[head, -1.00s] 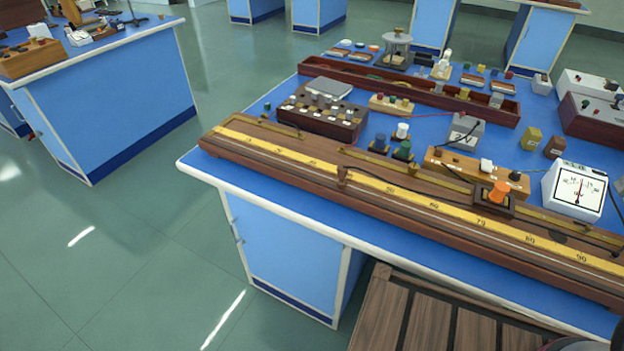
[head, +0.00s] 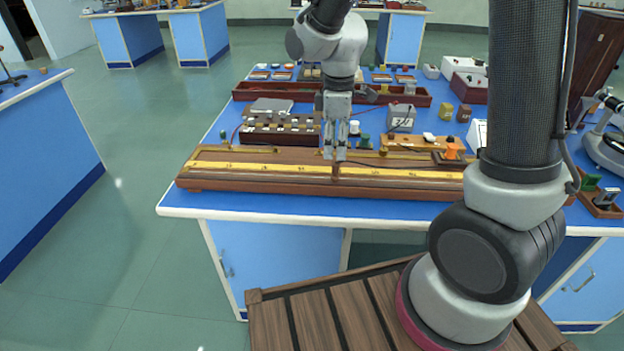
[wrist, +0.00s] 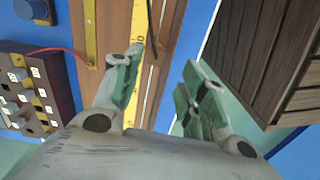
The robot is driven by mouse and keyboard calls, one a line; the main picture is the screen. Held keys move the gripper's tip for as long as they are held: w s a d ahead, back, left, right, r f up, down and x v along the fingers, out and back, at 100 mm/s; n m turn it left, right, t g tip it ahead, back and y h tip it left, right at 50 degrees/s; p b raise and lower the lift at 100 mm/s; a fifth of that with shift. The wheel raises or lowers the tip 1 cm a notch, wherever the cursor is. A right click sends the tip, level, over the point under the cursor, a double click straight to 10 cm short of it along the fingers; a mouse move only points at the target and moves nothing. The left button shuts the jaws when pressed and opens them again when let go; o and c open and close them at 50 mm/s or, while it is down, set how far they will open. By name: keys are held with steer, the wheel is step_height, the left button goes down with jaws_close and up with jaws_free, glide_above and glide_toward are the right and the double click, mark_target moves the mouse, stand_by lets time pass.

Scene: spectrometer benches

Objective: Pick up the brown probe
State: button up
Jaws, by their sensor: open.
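The brown probe (head: 336,172) is a small dark piece standing on the long wooden metre bridge (head: 230,184), near the middle of its yellow scale. A black wire runs from it to the right. My gripper (head: 336,157) points down just above the probe in the head view, and its fingers partly cover that spot. The yellow scale strip (wrist: 140,50) runs beside the left finger.
A brown plug box (head: 262,134) lies behind the bridge on the left. A wooden block with an orange knob (head: 451,152) stands to the right. A grey box (head: 401,118) and a long dark red tray (head: 270,92) lie farther back. Floor is free at the left.

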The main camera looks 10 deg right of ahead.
mark_target(336, 164)
steer(key=shift+w+n, duration=0.15)
steer(key=shift+n, duration=0.25)
steer(key=shift+f, duration=0.4)
steer(key=f, duration=0.7)
steer(key=shift+d, duration=0.25)
jaws_close()
